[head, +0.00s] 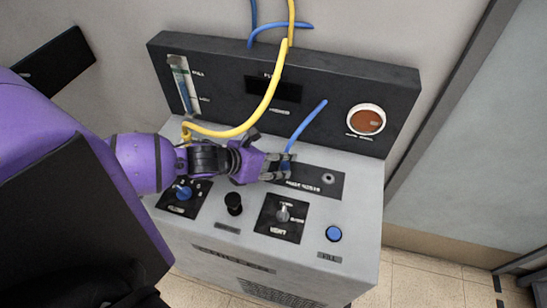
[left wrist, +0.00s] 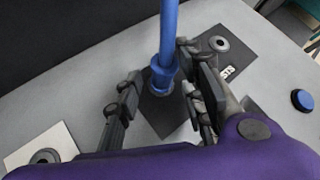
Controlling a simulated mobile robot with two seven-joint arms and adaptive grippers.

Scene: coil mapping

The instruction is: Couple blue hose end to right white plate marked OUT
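The blue hose (head: 308,122) hangs down to my left gripper (head: 280,168) on the grey console top. In the left wrist view, the hose (left wrist: 168,30) ends in a blue collar (left wrist: 162,75) at the black port plate (left wrist: 240,58). The two fingers of my left gripper (left wrist: 158,68) stand on either side of the collar, with a visible gap on the left, so it looks open. Whether the collar is seated in a port is unclear. A white plate (left wrist: 62,140) with a dark port lies at lower left; I see no marking on it. My right gripper is not in view.
The yellow hose (head: 265,105) loops down to the console top behind my left wrist. Knobs, a black post (head: 233,203) and a blue button (head: 333,233) stand in front. The dark upright panel (head: 335,85) rises behind. The black plate's right port (head: 328,179) is empty.

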